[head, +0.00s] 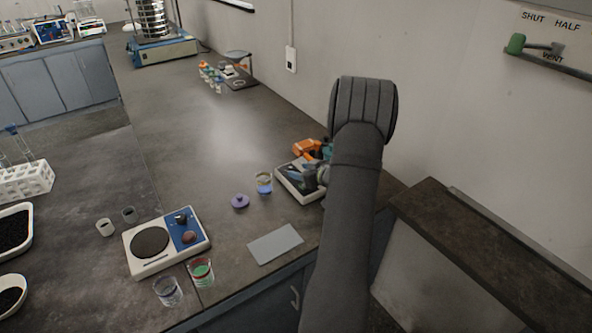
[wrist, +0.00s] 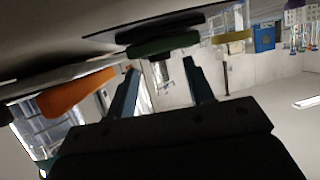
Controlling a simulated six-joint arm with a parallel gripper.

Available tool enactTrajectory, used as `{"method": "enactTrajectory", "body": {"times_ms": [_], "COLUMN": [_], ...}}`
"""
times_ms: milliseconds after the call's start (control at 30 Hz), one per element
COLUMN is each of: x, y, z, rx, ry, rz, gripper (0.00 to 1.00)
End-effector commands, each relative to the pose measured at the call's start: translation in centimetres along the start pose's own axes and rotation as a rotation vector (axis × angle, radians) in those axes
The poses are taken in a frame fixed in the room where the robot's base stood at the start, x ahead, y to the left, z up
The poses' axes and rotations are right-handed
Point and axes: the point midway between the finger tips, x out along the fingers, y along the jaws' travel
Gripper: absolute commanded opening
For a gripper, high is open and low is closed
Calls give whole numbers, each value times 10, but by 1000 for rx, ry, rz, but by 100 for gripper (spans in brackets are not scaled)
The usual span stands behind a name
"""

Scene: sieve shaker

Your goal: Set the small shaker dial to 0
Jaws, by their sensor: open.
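In the head view a sieve shaker with a blue base (head: 165,50) and a stack of metal sieves (head: 151,18) stands at the far end of the bench. I cannot make out a dial or its marks on it. My arm reaches over the right side of the bench, and a small pale device (head: 296,182) stands partly hidden behind it. In the wrist view my gripper (wrist: 160,68) is open, its two blue fingers apart. A dark green rounded thing (wrist: 160,45) shows beyond the fingertips; I cannot tell whether they touch it. An orange piece (wrist: 75,93) shows to the left.
A white hotplate (head: 143,262) with a blue panel stands at front left, with glass beakers (head: 168,291) near it. A purple-lidded item (head: 240,201), a beaker (head: 264,183) and a grey plate (head: 275,244) lie mid-bench. A green-handled lever (head: 517,44) is on the right wall.

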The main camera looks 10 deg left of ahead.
Motion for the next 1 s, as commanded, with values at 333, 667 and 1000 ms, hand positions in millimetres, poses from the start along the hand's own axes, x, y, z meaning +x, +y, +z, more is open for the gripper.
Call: {"method": "enactTrajectory", "body": {"times_ms": [333,667,1000], "x": [-88,-134,-138], "y": [1,1,0], "z": [-1,-1,0], "rx": [0,-1,-1], "ry": [1,1,0], "rz": [5,2,0], "gripper": [48,48,48]}}
